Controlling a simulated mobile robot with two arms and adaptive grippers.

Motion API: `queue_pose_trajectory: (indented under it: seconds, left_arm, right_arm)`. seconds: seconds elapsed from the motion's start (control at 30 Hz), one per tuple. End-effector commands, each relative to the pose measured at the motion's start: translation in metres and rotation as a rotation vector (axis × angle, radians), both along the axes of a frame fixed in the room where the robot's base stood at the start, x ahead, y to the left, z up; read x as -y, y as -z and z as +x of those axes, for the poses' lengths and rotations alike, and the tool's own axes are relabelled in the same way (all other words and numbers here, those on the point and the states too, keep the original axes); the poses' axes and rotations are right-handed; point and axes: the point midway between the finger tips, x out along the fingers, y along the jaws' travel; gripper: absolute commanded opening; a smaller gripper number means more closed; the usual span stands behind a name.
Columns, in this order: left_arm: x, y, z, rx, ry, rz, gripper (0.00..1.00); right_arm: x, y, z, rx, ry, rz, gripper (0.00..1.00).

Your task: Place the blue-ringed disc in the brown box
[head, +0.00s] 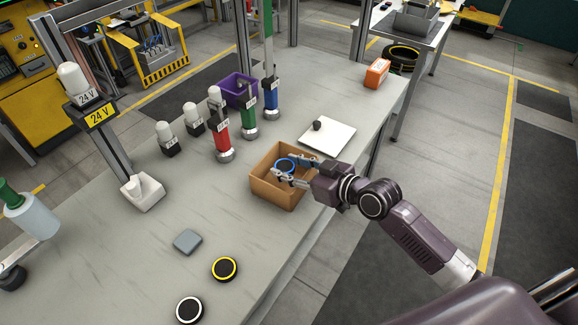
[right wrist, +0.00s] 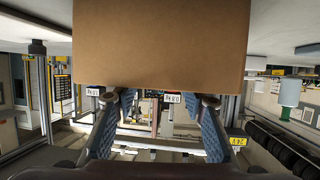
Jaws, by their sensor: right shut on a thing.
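The brown box (head: 264,190) stands open on the grey bench in the head view. Its brown side (right wrist: 160,45) fills the top of the right wrist view. The blue-ringed disc (head: 284,164) shows at the box opening. My right gripper (head: 290,170) reaches over the box's right rim and is shut on this disc, one finger on each side. How deep the disc sits in the opening is hard to tell. The disc cannot be made out in the right wrist view, where the two fingers (right wrist: 165,98) show apart. My left gripper is not in view.
A yellow-ringed disc (head: 224,269), a white-ringed disc (head: 189,309) and a grey pad (head: 187,241) lie in front of the box. A white plate with a dark knob (head: 328,136) lies behind it. Red (head: 222,140), green and blue cylinders stand farther back.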

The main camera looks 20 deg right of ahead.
Motion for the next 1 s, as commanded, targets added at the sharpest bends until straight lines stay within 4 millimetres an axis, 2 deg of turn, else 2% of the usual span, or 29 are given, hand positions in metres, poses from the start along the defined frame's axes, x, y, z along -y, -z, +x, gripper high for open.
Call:
queue_pose_trajectory:
  seconds: [0.23,0.27,0.4,0.7,0.87,1.0]
  left_arm:
    - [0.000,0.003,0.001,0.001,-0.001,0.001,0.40]
    - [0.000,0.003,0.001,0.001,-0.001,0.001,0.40]
    - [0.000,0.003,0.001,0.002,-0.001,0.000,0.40]
    - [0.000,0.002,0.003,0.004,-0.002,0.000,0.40]
    - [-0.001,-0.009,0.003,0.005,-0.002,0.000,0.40]
    - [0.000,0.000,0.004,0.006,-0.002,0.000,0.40]
  right_arm:
    - [0.000,0.005,0.000,0.000,0.000,0.000,0.15]
    - [0.000,0.005,0.000,-0.001,0.000,0.000,0.41]
    - [0.000,0.006,0.000,-0.002,0.000,0.000,0.56]
    - [0.000,0.004,0.000,-0.002,0.000,0.000,0.56]
    - [0.000,-0.010,0.000,-0.001,0.000,0.000,0.56]
    - [0.012,-0.011,-0.021,-0.003,-0.001,-0.005,0.56]
